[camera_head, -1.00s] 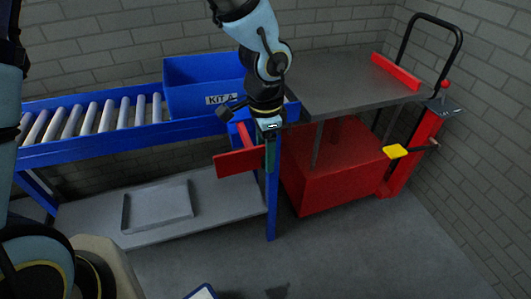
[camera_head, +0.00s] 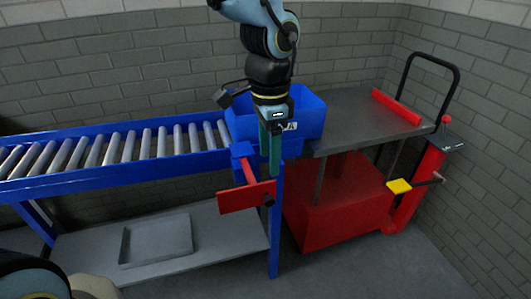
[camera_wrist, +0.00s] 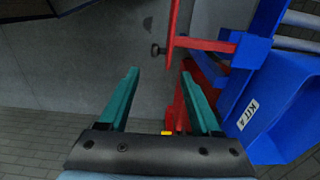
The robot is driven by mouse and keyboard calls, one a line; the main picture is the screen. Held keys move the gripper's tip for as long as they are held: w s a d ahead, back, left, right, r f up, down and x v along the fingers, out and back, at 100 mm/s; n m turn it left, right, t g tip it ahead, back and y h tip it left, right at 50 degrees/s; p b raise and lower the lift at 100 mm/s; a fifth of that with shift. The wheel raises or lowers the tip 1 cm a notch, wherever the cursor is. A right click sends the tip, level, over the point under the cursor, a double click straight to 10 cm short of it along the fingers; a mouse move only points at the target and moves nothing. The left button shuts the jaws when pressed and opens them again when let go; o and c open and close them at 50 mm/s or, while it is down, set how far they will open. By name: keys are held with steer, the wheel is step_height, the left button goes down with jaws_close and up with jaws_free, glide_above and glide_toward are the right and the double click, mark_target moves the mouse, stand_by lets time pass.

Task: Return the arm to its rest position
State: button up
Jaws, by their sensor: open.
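My gripper (camera_head: 270,160) hangs fingers down in front of the conveyor's right end in the head view. In the wrist view its two teal fingers (camera_wrist: 160,73) stand apart with nothing between them. My arm reaches in from the top of the head view. The blue bin labelled KIT A (camera_head: 307,118) is behind the gripper, at the conveyor end beside the cart top; my gripper hides part of its front and label. The bin also shows at the right of the wrist view (camera_wrist: 275,112), apart from the fingers.
The blue roller conveyor (camera_head: 100,170) runs left. A red plate on an arm (camera_head: 240,198) juts out at its end, close to the gripper. A red cart (camera_head: 335,210) with a grey top stands right. A grey tray (camera_head: 160,240) lies on the lower shelf. Floor at front right is clear.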

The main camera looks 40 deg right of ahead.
steer(key=w+a+n, duration=0.9)
steer(key=w+a, duration=0.5)
steer(key=w+a+n, duration=0.2)
steer(key=a+n, duration=0.4)
steer(key=a, duration=0.5)
steer(key=w+a+n+t, duration=0.1)
steer(key=w+a+n, duration=0.1)
steer(key=a+n, duration=0.4)
steer(key=a, duration=0.5)
steer(key=shift+a+t, duration=0.3)
steer(key=shift+a, duration=0.1)
